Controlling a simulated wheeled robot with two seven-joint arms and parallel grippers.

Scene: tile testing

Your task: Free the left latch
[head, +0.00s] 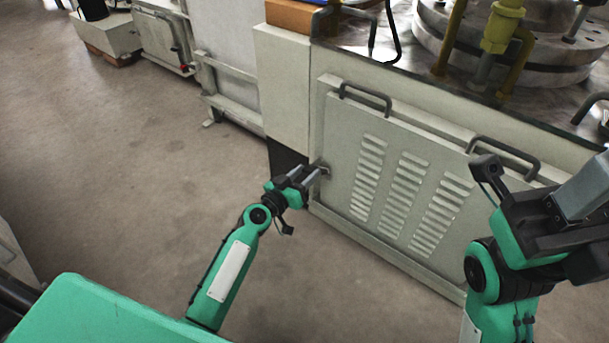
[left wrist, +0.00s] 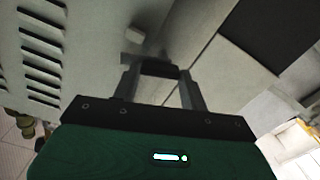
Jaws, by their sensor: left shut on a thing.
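A louvred metal panel (head: 385,195) with two dark handles covers the front of the machine's base. The left latch (head: 324,167) is a small grey part at the panel's left edge, mostly hidden by my gripper. My left gripper (head: 317,173) reaches it from the left and is shut on it. In the left wrist view, the two fingers of the left gripper (left wrist: 159,78) stand on either side of a dark part, and the latch (left wrist: 143,60) shows dimly and blurred just beyond them. My right gripper (head: 575,195) is at the right, in front of the panel; its fingertips are unclear.
The left handle (head: 365,97) and right handle (head: 505,155) stick out from the panel's top edge. A pale cabinet column (head: 285,90) stands left of the panel. Yellow pipes (head: 500,35) rise from the machine top. The concrete floor (head: 120,190) at left is clear.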

